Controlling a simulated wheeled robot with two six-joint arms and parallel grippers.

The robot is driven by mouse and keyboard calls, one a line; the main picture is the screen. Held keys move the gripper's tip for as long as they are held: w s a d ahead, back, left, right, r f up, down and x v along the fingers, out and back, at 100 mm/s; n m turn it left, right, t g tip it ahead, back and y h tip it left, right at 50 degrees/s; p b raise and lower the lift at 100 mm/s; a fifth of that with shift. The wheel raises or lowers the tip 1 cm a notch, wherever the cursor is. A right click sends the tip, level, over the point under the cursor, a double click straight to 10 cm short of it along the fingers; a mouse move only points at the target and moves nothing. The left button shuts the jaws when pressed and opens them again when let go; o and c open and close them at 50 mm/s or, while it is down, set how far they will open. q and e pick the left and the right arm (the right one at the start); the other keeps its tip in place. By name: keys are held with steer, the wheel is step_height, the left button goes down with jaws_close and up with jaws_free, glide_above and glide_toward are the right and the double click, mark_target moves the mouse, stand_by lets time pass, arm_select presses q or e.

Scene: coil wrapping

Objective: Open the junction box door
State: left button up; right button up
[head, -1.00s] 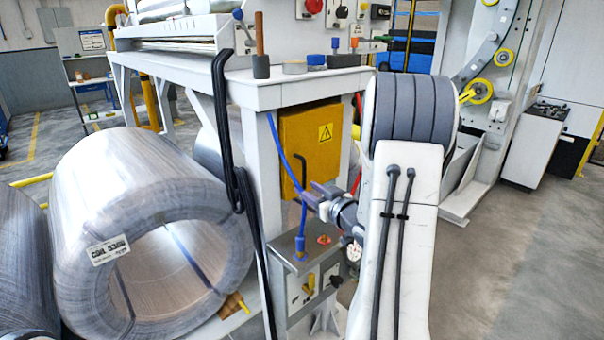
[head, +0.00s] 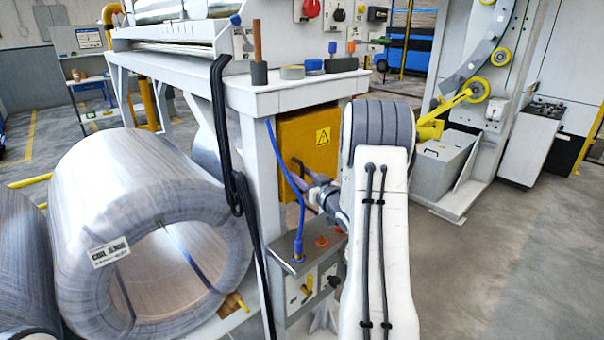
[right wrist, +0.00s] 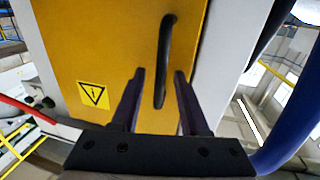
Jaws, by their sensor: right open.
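The junction box is yellow with a warning triangle, and its door (head: 318,135) appears closed under the worktop in the head view. The door also fills much of the right wrist view (right wrist: 110,45). Its black bar handle (right wrist: 164,62) stands upright near the door's edge. My right gripper (right wrist: 160,75) is open, with one finger on each side of the handle's lower part in the picture. I cannot tell whether the fingers touch it. In the head view my right gripper (head: 302,184) is in front of the door, partly hidden by my arm. My left gripper is not in view.
A grey control box (head: 305,265) with switches stands below the door, with a blue cable (head: 283,165) rising past it. A large wire coil (head: 140,220) lies at the left. Black hoses (head: 228,140) hang from the worktop (head: 290,93). Floor at the right is clear.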

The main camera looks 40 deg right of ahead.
jaws_close()
stand_by(1.5)
